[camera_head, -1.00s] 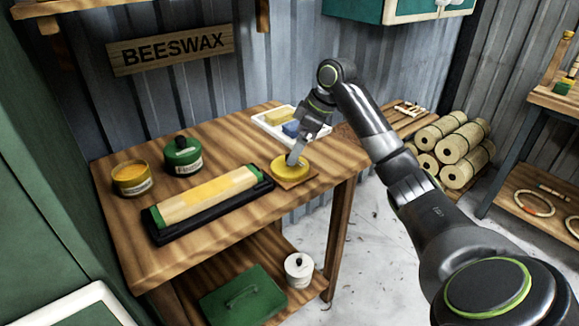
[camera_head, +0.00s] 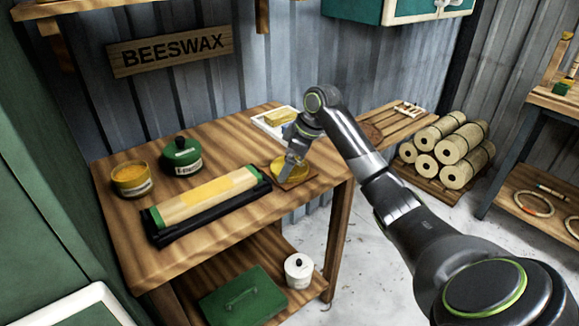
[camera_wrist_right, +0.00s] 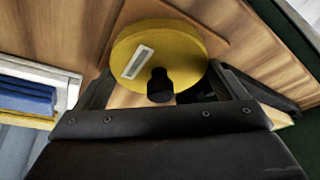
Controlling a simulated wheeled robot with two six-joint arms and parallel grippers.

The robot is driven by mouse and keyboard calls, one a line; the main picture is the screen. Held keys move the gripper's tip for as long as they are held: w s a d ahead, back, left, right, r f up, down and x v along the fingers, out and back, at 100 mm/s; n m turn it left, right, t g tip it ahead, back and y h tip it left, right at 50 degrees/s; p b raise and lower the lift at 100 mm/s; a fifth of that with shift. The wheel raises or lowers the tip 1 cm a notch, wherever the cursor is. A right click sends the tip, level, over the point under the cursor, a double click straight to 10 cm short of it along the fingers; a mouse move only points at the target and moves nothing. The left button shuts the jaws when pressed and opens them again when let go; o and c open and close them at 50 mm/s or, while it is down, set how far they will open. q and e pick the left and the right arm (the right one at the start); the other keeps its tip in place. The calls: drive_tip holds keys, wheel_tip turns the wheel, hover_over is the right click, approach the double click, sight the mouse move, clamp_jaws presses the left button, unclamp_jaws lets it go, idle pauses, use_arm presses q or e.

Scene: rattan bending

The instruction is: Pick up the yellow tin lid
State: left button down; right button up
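The yellow tin lid (camera_head: 302,172) lies on a small square wooden board (camera_head: 301,184) at the right front corner of the bench. In the right wrist view, the lid (camera_wrist_right: 190,45) shows a black knob (camera_wrist_right: 160,86) and a pale label. My right gripper (camera_head: 286,176) is low over the lid from above. Its fingers (camera_wrist_right: 160,75) are spread, one on each side of the knob, with nothing clamped between them; whether they touch the lid cannot be told. The arm partly covers the lid in the head view. My left gripper is out of view.
A yellow open tin (camera_head: 132,180), a green lidded pot (camera_head: 182,157) and a long block on a black base (camera_head: 215,206) stand left on the bench. A white tray (camera_head: 262,122) lies behind. Rolled bundles (camera_head: 455,152) are stacked at right.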

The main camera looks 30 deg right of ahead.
drive_tip(key=shift+c, duration=0.7)
wheel_tip(320, 180, up, 10)
drive_tip(key=shift+w+r, duration=0.1)
